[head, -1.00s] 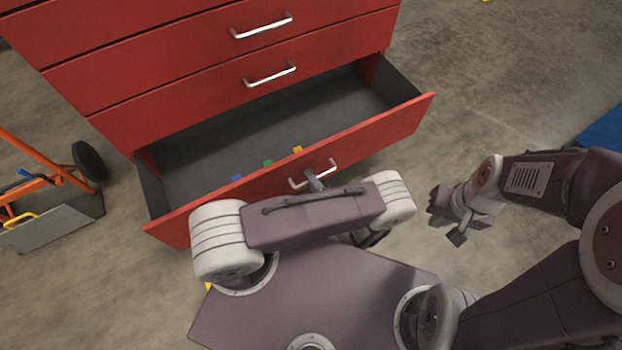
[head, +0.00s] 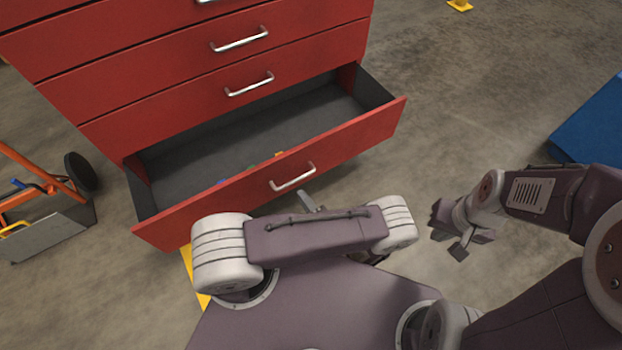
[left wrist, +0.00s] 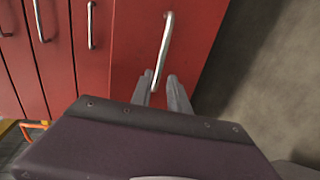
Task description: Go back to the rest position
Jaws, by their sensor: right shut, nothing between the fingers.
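My left gripper (head: 309,200) is just in front of the open drawer's silver handle (head: 293,178). In the head view a small gap shows between them. In the left wrist view the fingers (left wrist: 162,88) stand apart with nothing held, and the handle (left wrist: 166,45) shows beyond them. My left arm hides part of this gripper in the head view. My right gripper (head: 460,248) is shut and empty, over bare floor to the right. The red drawer front (head: 350,149) is pulled out from the cabinet.
An orange cart (head: 40,175) stands at the left. A blue object (head: 590,125) is at the right edge. Yellow floor marking (head: 194,272) shows beside my base. The floor at right is mostly clear.

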